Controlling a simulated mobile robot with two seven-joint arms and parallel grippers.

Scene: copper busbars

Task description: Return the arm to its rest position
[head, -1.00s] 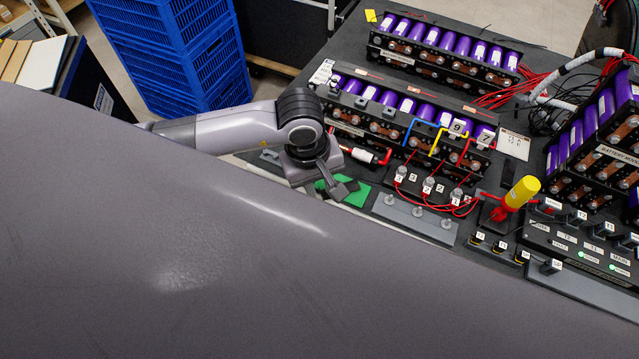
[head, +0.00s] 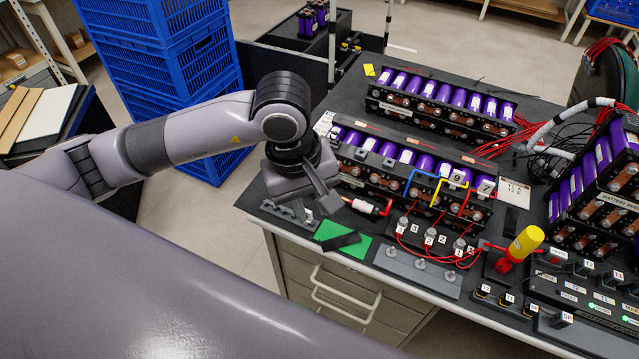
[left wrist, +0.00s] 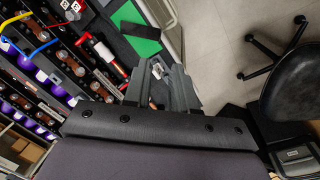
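My left arm (head: 215,130), grey with black joints, comes in from the left and bends down at the wrist. Its gripper (head: 322,203) hangs over the bench's front left edge, near a grey slotted holder (head: 282,212) and left of the green mat (head: 352,250). In the left wrist view the two grey fingers (left wrist: 162,88) stand apart, and I see nothing held between them. The green mat shows in that view too (left wrist: 133,22), with a dark strip on it. My right gripper is in neither view.
Battery packs (head: 440,117) with purple cells fill the bench. Blue crates (head: 160,60) stand behind my arm. A yellow-topped bottle (head: 525,243) stands at right. A chair (left wrist: 290,80) and open floor lie beyond the bench's front.

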